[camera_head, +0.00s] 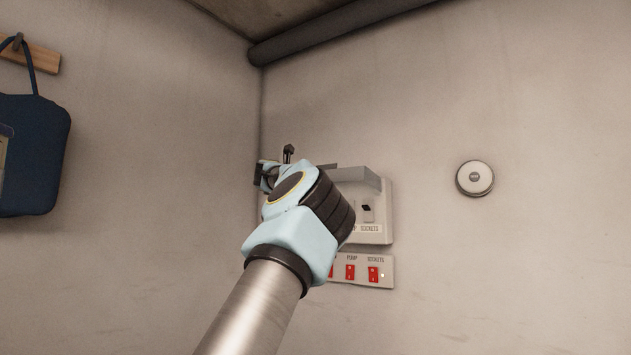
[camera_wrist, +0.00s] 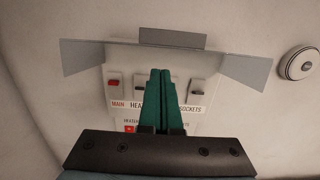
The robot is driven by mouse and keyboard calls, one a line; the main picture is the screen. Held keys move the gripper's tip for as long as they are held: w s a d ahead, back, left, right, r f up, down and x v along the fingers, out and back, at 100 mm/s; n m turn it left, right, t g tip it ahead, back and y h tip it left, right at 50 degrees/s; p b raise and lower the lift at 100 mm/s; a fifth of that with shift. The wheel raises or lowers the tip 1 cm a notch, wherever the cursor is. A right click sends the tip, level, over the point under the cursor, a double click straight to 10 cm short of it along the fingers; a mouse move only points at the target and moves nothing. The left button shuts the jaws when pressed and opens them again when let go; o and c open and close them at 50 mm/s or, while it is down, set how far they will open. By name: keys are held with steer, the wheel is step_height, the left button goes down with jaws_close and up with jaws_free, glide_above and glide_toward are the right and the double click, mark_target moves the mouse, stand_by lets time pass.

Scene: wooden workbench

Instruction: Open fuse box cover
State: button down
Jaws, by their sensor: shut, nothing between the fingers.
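The fuse box (camera_head: 384,212) is a pale box on the wall, partly hidden behind my arm in the head view. Its grey cover (camera_head: 362,178) sticks out from the box's upper part, raised clear of the switches. In the wrist view the cover (camera_wrist: 140,52) spans the top, with angled side panels and a grey tab at its middle edge. A red switch and grey switches show uncovered below it. My gripper (camera_wrist: 160,73) is shut and empty, its green fingers in front of the switch row and below the cover's tab. I cannot tell whether the fingertips touch the cover.
A strip of red switches (camera_head: 373,274) sits below the fuse box. A round white fixture (camera_head: 474,178) is on the wall to the right. A dark blue bag (camera_head: 35,150) hangs from a wooden rail (camera_head: 38,55) at left. A dark pipe (camera_head: 335,29) runs along the ceiling.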

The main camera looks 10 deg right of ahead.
steer(key=s+a+r+b, duration=0.3)
steer(key=s+a+b, duration=0.1)
steer(key=s+a, duration=0.2)
steer(key=w+a+f+n+t+y, duration=0.2)
steer(key=w+a+n+t+y, duration=0.15)
steer(key=a+n, duration=0.6)
steer(key=w+a+f+n+y, duration=0.1)
steer(key=a+f+n+y, duration=0.9)
steer(key=a+f+n, duration=1.05)
steer(key=s+f+n+g+y, duration=0.1)
steer(key=s+f+n+g, duration=0.25)
steer(key=s+f, duration=0.55)
steer(key=s+f+n+g, duration=0.3)
steer(key=s+f+n, duration=0.25)
steer(key=f, duration=0.75)
steer(key=s+d+f+n+g, duration=0.1)
steer(key=s+f, duration=0.3)
steer(key=s, duration=0.4)
steer(key=s+d+f+n+g, duration=0.2)
steer(key=s+d+f+g, duration=0.1)
steer(key=s, duration=0.6)
steer(key=s+d+f+n+g+h, duration=0.1)
steer(key=s+f+g, duration=0.3)
steer(key=s, duration=0.5)
steer(key=shift+s+d+f+n, duration=0.15)
steer(key=shift+d+f+n, duration=0.35)
steer(key=shift+f+n, duration=0.1)
